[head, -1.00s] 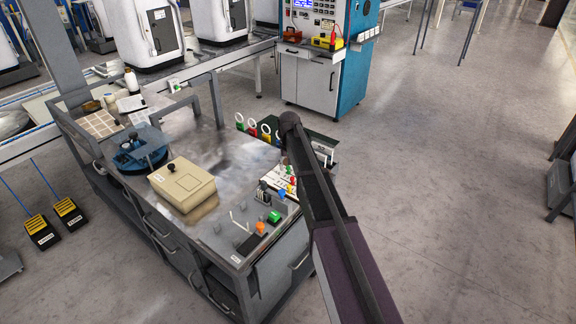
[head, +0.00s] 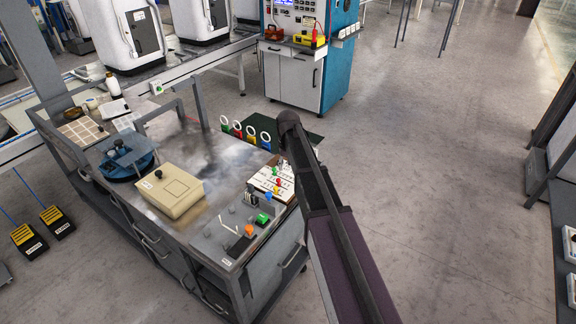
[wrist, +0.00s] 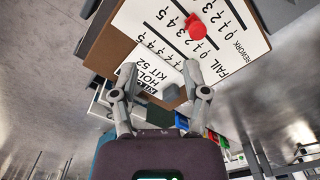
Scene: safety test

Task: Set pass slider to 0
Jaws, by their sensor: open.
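The slider board (head: 262,181) is a white panel with printed rows and small coloured knobs, at the right end of the bench in the head view. In the wrist view the board (wrist: 150,18) fills the upper middle, with number rows and the words FAIL and REWORK legible. A red knob (wrist: 196,25) stands among the rows near FAIL. No PASS label is readable, so I cannot tell the pass slider's setting. My gripper (wrist: 160,94) is open, its fingers apart below the board in the wrist view. A small grey block (wrist: 172,93) shows between them; contact is unclear. In the head view my fingers are hidden.
A beige box (head: 170,190) and a blue round fixture (head: 127,158) stand on the bench left of the board. Orange (head: 249,230) and green (head: 264,218) controls sit at the front corner. Coloured ring-topped tags (head: 251,135) line the far edge.

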